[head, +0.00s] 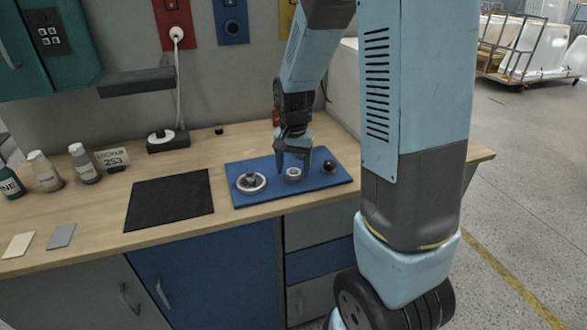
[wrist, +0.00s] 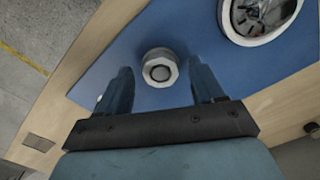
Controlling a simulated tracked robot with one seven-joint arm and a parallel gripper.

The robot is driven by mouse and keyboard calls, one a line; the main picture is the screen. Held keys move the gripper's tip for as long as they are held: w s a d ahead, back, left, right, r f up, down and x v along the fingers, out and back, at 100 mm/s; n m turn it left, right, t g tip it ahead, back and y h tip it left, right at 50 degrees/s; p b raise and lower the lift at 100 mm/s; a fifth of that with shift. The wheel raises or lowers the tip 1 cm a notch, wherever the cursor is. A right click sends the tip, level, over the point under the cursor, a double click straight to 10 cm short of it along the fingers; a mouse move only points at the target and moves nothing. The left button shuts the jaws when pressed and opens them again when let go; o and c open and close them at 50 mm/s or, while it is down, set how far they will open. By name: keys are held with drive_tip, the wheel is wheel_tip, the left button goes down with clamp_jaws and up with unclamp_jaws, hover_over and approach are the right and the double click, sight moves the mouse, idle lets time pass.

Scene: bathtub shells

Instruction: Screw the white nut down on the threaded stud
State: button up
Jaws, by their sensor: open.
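The white nut (head: 292,175) is on the blue board, near the middle. In the wrist view the nut (wrist: 168,80) has a faceted rim, and a grey round end of the threaded stud (wrist: 160,72) shows in its centre. The threads are hidden, so I cannot tell how far down the nut is. My gripper (head: 293,164) is open and points down over the nut. In the wrist view its two fingers stand apart, one to each side of the nut, with blue gaps between. Neither finger appears to touch it.
The blue board (head: 327,183) lies on the wooden bench (head: 102,221). A round metal-rimmed gauge (head: 251,182) is left of the nut, and a black knob (head: 330,166) is right of it. A black mat (head: 169,200) lies further left; several bottles stand beyond it.

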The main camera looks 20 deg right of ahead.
sight(294, 173)
wheel_tip(294, 173, up, 13)
idle(0.4)
